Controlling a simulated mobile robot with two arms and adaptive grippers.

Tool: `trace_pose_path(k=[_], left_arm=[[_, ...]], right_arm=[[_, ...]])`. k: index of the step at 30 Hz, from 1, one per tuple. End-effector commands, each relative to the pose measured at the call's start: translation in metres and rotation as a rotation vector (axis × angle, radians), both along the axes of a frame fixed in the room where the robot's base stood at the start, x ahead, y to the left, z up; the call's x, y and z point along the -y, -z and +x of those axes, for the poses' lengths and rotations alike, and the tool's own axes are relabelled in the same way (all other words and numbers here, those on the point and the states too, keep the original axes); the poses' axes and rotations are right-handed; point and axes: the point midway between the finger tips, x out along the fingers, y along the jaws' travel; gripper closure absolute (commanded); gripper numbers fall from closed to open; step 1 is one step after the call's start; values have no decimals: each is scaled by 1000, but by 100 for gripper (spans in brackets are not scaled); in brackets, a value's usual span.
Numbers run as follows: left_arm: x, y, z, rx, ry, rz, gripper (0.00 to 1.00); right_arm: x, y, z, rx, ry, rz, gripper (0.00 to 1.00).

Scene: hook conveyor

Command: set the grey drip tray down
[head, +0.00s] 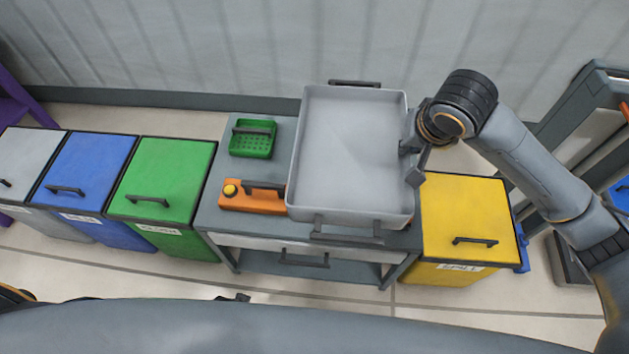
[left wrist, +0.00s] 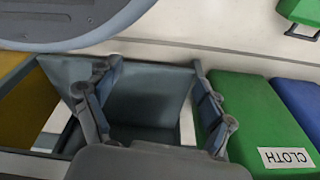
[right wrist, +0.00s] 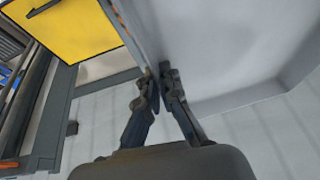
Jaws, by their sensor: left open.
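The grey drip tray (head: 350,140) is a large shallow pan with dark handles at its far and near ends. It lies over the right part of the grey cart top (head: 218,215); I cannot tell whether its base touches the top. My right gripper (head: 412,162) is at the tray's right wall. In the right wrist view its fingers (right wrist: 162,80) are closed on the rim of the tray (right wrist: 215,50). My left gripper (left wrist: 153,88) is open and empty, low in front of the cart.
A green perforated basket (head: 252,139) and an orange box with a yellow button (head: 252,199) stand on the cart, left of the tray. Green (head: 165,180), blue (head: 88,170) and grey (head: 28,155) bins stand left, a yellow bin (head: 465,215) right.

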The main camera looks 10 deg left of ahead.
Motion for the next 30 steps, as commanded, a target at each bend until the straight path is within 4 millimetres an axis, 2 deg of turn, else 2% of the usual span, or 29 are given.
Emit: trace_pose_path(k=[1,3,9,17,20,23,30], left_arm=[[2,6,13,16,-2,-2,18],[4,-4,25,27,-5,-3,18],[6,-28,44,45,-9,-5,18],[7,-42,49,51,-11,-6,18],[7,-50,52,57,-11,-6,18],[8,-64,57,69,-13,-8,18],[8,-114,63,96,-17,-10,18]], right_arm=[[-8,29,3,2,1,12,100],[-16,49,6,3,1,18,100],[-31,86,10,2,4,25,100],[-35,96,14,2,5,26,100],[-32,101,23,3,7,26,100],[-27,109,40,3,9,25,100],[-13,133,90,2,9,25,100]])
